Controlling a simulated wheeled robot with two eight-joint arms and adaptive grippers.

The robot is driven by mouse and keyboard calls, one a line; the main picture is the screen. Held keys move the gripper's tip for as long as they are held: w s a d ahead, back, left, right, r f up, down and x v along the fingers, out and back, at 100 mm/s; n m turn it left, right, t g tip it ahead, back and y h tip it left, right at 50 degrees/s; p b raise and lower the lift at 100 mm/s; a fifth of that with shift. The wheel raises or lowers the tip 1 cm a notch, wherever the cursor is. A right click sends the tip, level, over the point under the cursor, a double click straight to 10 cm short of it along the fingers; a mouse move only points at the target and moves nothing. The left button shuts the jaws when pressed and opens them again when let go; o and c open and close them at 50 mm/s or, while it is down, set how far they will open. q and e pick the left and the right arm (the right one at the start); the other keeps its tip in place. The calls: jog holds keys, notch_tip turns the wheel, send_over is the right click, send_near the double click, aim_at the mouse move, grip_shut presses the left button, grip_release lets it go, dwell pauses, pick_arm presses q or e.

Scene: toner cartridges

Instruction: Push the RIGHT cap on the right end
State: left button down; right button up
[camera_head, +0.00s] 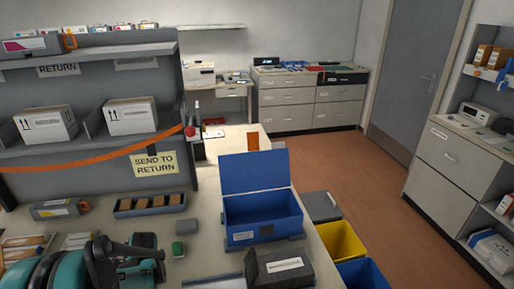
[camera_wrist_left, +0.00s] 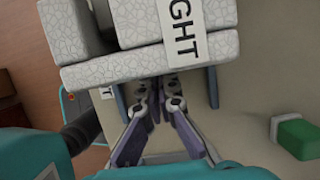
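In the left wrist view, the white foam cap (camera_wrist_left: 140,75) fills the top middle; it has a cracked texture and blocky parts. Its white label (camera_wrist_left: 181,28) shows the letters "GHT", turned on its side; the rest is cut off. My left gripper (camera_wrist_left: 164,82) has its two fingers drawn together, with the tips at the cap's lower edge in the picture. Nothing shows between the fingers, and I cannot tell whether the tips touch the foam. In the head view, teal and black arm parts show at lower left, but the cap and left fingertips cannot be made out. My right gripper is not in view.
A green block (camera_wrist_left: 297,136) lies right of my left gripper. In the head view, an open blue box (camera_head: 262,217) and a black box (camera_head: 277,268) stand on the bench. A grey tray (camera_head: 150,205) lies farther left. A yellow bin (camera_head: 341,241) stands beyond the bench's right edge.

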pick_arm(q)
jog(key=shift+s+a, duration=0.1)
jog(key=shift+a, duration=0.3)
dwell(0.4)
jog(key=shift+w+d+b, duration=0.15)
jog(key=shift+w+d, duration=0.1)
jog(key=shift+d, duration=0.75)
jog(key=shift+w+d+b, duration=0.15)
jog(key=shift+w+d, duration=0.05)
jog(key=shift+d, duration=0.75)
jog(key=shift+r, duration=0.1)
notch_tip(320, 180, up, 8)
jog(key=p, duration=0.6)
